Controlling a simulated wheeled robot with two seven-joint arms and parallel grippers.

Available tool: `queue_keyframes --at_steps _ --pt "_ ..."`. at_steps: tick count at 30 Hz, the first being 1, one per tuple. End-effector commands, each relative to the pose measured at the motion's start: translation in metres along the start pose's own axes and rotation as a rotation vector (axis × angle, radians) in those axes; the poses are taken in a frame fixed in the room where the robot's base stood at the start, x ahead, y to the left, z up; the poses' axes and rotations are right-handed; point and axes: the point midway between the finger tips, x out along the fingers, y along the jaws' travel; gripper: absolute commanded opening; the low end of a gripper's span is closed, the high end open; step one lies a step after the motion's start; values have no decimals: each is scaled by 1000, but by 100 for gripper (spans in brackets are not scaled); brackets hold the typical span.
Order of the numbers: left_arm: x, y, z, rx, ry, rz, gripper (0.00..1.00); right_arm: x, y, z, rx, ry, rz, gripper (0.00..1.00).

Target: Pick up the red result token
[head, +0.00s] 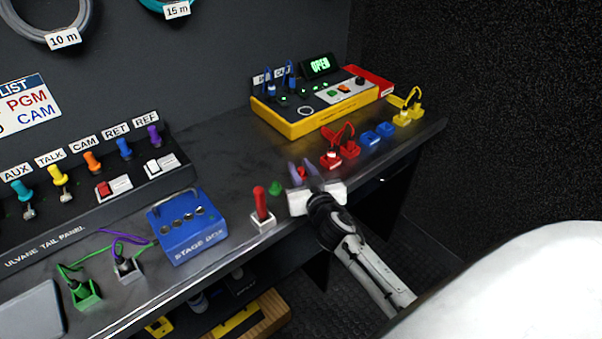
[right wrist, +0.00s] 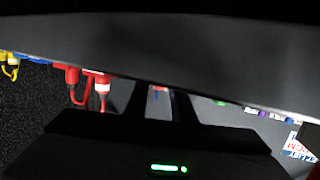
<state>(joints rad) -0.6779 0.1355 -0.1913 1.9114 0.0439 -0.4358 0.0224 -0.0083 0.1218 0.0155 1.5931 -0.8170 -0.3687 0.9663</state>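The red result token appears to be the small red piece (head: 299,173) on the bench, partly hidden by my right gripper (head: 303,172). A small red patch (right wrist: 159,88) also shows between the fingers in the right wrist view. My right gripper's two fingers stand apart, one to each side of the red piece in the head view. I cannot tell whether they touch it. A small green token (head: 275,187) lies just left of the gripper. My left gripper is not in view.
Red connectors (head: 340,153), blue ones (head: 378,134) and a yellow one (head: 409,112) lie to the right. A yellow tester box (head: 300,126) reading OPEN stands behind.

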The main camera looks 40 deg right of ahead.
Motion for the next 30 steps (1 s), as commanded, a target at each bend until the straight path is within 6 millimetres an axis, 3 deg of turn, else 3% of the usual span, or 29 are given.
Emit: queue_keyframes --at_steps 1,3,4,17,30 --pt "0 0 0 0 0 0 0 0 0 0 0 0 0 13" --pt "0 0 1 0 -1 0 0 0 0 0 1 0 0 1" --pt "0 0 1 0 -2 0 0 0 0 0 1 -1 0 0" --pt "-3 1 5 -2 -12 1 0 -1 0 -5 1 1 1 0" --pt "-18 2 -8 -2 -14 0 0 -17 0 -84 1 3 -1 0"
